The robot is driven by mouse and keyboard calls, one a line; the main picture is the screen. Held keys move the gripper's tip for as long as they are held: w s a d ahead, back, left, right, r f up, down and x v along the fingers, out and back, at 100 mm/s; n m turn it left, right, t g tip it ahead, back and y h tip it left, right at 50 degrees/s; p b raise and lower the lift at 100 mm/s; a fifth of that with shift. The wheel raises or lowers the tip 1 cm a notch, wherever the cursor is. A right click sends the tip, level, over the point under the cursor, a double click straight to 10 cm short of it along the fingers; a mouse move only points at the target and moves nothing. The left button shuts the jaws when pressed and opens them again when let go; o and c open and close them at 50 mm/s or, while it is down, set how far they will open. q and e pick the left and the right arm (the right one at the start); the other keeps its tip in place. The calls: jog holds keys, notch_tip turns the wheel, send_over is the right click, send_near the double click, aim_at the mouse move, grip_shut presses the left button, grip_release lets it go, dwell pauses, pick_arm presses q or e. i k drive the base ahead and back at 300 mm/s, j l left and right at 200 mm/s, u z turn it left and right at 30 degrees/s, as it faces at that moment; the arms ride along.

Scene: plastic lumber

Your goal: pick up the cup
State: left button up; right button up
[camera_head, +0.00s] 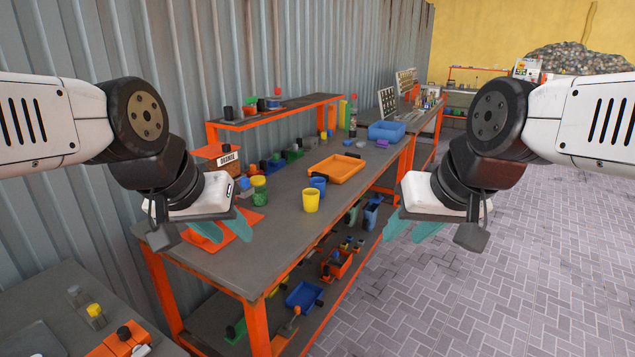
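A yellow cup (311,201) stands upright near the front edge of the grey-topped workbench (262,262). A blue cup (318,185) stands just behind it, partly hidden by it. The task does not say which cup. My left gripper (226,228) hangs left of the yellow cup, over the bench's near left part. Its teal fingers are apart with nothing seen between them. My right gripper (412,228) hangs right of the cups, past the bench's right edge above the floor. Its teal fingers are also apart and empty. Neither gripper touches a cup.
A green jar (259,191) stands near my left gripper, by an orange tray (237,222). Another orange tray (336,168) lies behind the cups, with a blue bin (386,131) farther back. A raised shelf (275,113) lines the wall. Brick floor (480,290) is clear at right.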

aim_at(318, 188)
jog(key=i, duration=0.15)
jog(key=u, duration=1)
jog(key=z, duration=1)
jog(key=u, duration=0.7)
jog(key=i+l+u, duration=0.2)
jog(key=u, duration=0.15)
jog(key=i+l+u, duration=0.1)
jog(key=l+u, duration=0.3)
jog(key=i+l+u, duration=0.1)
jog(key=l+u, duration=0.25)
jog(key=i+l+u, duration=0.1)
jog(key=l, duration=0.65)
jog(key=l+u, duration=0.1)
jog(key=l, duration=0.65)
jog(key=i, duration=0.05)
